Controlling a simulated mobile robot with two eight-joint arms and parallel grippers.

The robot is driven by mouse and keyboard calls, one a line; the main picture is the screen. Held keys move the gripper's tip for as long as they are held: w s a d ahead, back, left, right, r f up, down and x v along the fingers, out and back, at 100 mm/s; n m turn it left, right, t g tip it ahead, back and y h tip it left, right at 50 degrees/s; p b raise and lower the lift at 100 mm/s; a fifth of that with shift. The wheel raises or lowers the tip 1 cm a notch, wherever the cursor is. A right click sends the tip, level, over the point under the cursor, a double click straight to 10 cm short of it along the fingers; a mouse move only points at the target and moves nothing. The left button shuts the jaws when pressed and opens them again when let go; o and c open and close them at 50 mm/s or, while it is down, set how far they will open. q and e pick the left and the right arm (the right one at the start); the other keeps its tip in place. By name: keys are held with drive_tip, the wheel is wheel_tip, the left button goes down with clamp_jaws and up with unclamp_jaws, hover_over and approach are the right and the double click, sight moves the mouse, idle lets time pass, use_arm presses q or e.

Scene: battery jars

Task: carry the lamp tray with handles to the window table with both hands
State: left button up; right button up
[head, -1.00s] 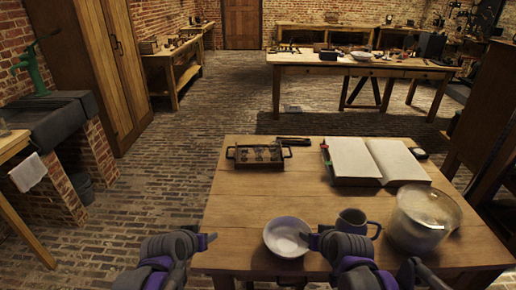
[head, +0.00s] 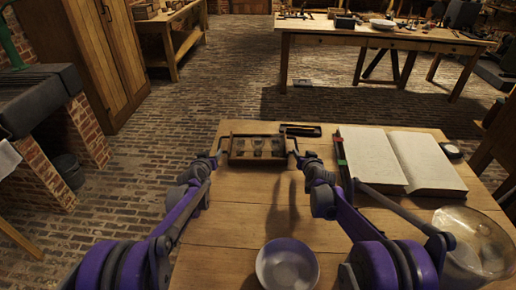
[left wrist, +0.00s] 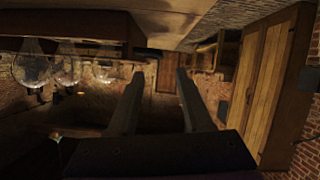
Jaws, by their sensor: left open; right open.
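The lamp tray (head: 257,157) is a dark, shallow tray with a handle at each end, on the far left part of the near wooden table. Several small glass lamps (left wrist: 32,68) stand in it, seen sideways in the left wrist view. My left gripper (head: 215,157) is at the tray's left handle, and its two fingers show apart in the left wrist view (left wrist: 157,100). My right gripper (head: 300,156) is open at the right handle. I cannot tell whether either touches its handle. Which table is the window table is unclear.
An open book (head: 400,162) lies right of the tray, and a dark tool (head: 300,130) lies just behind it. A long table (head: 375,40) stands beyond open brick floor.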

sight(220, 144)
use_arm(q)
drive_tip(key=shift+x, duration=5.5)
use_arm(e)
drive_tip(key=shift+x, duration=5.5)
use_arm(q)
clamp_jaws()
use_arm(e)
clamp_jaws()
